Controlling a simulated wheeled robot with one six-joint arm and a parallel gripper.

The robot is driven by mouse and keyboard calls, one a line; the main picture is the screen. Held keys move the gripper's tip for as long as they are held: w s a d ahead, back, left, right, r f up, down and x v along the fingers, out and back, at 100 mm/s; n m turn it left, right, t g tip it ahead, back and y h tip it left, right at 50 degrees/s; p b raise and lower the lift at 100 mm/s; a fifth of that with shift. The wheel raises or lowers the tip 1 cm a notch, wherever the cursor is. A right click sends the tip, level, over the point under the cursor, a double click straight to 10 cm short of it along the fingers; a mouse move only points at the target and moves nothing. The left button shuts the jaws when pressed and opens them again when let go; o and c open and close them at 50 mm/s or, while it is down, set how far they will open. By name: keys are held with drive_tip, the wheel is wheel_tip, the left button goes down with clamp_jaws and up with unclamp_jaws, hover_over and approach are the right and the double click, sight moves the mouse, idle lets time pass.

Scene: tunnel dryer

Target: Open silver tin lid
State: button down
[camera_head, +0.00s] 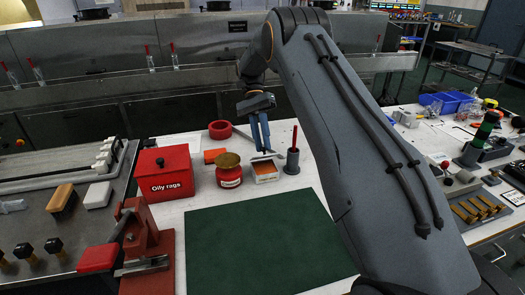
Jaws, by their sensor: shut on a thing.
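No silver tin shows clearly. A red jar (229,177) with a dull gold lid (228,160) stands upright on the white bench, left of my gripper. My gripper (264,149) points down with its blue fingers together. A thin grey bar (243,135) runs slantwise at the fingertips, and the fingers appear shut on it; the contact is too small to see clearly. A small white box with orange contents or top (265,172) stands just below the fingertips. I cannot tell whether the bar touches it.
A red "Oily rags" bin (165,174) stands left of the jar. A grey holder with a red stick (292,160) stands close on the right. A red ring (220,129) lies behind. The green mat (262,245) in front is bare. My arm hides part of the bench.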

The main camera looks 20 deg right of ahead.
drive_tip(key=shift+w+f+g+b, duration=0.15)
drive_tip(key=shift+w+g+b, duration=0.2)
drive_tip(key=shift+b, duration=0.4)
